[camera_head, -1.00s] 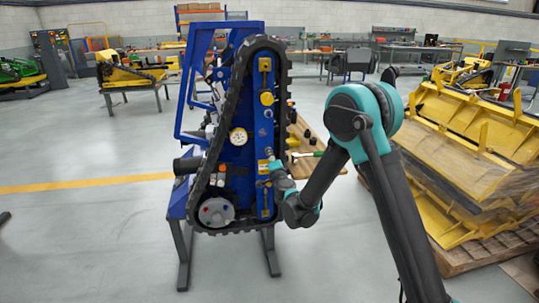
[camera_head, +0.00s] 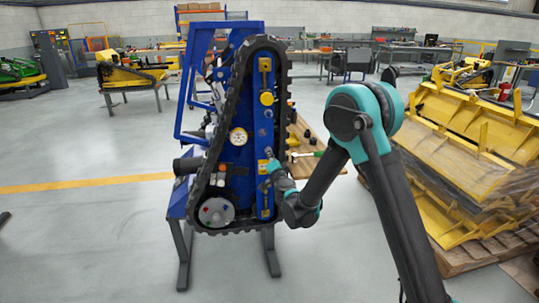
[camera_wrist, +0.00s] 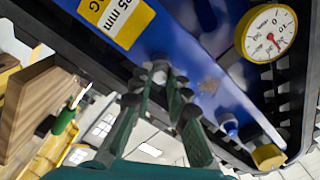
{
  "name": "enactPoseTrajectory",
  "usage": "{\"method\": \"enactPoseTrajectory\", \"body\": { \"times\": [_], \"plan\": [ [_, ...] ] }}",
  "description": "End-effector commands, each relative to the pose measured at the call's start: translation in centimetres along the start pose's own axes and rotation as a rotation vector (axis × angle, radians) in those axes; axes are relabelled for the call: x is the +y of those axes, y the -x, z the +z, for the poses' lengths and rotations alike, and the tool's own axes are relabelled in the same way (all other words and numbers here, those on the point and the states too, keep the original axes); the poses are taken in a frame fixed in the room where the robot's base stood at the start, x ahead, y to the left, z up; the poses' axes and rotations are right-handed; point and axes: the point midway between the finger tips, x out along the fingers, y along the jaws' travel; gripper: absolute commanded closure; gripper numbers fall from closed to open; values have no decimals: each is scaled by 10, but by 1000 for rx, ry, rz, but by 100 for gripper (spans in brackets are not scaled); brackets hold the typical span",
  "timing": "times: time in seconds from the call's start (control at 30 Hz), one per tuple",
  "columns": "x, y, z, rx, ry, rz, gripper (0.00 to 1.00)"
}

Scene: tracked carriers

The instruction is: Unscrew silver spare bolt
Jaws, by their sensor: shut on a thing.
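The silver bolt (camera_wrist: 160,68) sticks out from the blue panel (camera_wrist: 200,65) of the tracked carrier. My gripper (camera_wrist: 160,79) has its two dark fingertips closed around the bolt head, which shows between them in the wrist view. The bolt's shank and seat are hidden. In the head view my gripper (camera_head: 271,163) reaches the lower half of the upright blue strip from the right, and its fingers are too small there to show the bolt clearly.
A round dial gauge (camera_head: 238,137) sits left of the strip. A black rubber track (camera_head: 225,105) rings the panel. A wooden board (camera_head: 305,145) with a green-handled tool (camera_wrist: 66,119) lies behind. Yellow stacked parts (camera_head: 480,130) stand right.

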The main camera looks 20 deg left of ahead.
Motion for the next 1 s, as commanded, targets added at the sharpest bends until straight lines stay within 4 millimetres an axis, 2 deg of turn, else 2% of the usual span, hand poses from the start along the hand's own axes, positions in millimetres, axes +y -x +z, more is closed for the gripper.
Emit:
{"method": "enactPoseTrajectory", "body": {
  "times": [0.43, 0.57, 0.87, 1.0],
  "plan": [
    [0, 0, 0, 0, 541, 0, 100],
    [0, 0, 0, 0, 610, 0, 100],
    [0, 0, 0, 0, 622, 0, 100],
    [0, 0, 0, 0, 728, 0, 100]
  ]
}}
